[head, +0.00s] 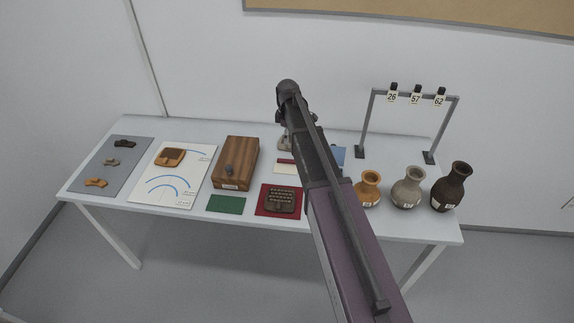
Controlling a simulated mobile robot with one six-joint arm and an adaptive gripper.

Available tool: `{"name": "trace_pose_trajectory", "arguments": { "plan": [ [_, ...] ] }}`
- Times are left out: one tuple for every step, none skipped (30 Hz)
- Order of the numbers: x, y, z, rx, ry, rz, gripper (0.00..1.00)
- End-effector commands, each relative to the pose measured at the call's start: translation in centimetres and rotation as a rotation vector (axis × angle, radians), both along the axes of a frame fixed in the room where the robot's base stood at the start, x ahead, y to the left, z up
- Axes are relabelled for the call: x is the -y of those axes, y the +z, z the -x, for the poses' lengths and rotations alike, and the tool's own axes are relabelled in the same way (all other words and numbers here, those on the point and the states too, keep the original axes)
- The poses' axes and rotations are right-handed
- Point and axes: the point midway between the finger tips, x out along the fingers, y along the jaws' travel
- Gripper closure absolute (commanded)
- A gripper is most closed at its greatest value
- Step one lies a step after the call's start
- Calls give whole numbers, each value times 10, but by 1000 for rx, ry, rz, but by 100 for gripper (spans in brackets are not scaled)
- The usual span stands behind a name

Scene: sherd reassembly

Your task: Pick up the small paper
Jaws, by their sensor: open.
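A small white paper (286,168) lies flat near the middle of the table, with a dark red strip along its far edge. My arm covers the area just to its right, so its full extent is hard to tell. My gripper (286,146) hangs from the end of my arm at the back middle of the table, just beyond the paper in the picture. It is open. Its fingers are small and partly hidden, and no held thing shows. I cannot tell its height above the table.
A wooden box (237,163), a dark red mat (263,209) bearing a dark ridged tablet (280,199), and a green card (226,204) lie left of my arm. A white sheet (170,190) and grey mat (106,165) are farther left. Several vases, including an orange one (369,190), and a tag rack (364,125) stand right.

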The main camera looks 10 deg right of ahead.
Motion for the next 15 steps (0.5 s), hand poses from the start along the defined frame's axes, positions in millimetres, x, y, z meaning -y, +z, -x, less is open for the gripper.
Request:
{"name": "trace_pose_trajectory", "arguments": {
  "plan": [
    [0,0,-7,0,20,0,37],
    [0,0,-8,0,30,0,37],
    [0,0,-9,0,39,0,37],
    [0,0,-10,0,42,0,37],
    [0,0,-10,0,45,0,37],
    [0,0,-10,0,47,0,37],
    [0,0,-10,0,47,0,37],
    [0,0,-10,0,47,0,37],
    [1,0,-9,0,46,0,37],
    [1,0,-9,0,46,0,37],
    [1,0,-9,0,46,0,37],
    [1,0,-9,0,45,0,37],
    [1,0,-9,0,45,0,37],
    [1,0,-9,0,45,0,37],
    [1,-1,-9,0,45,0,37]
  ]
}}
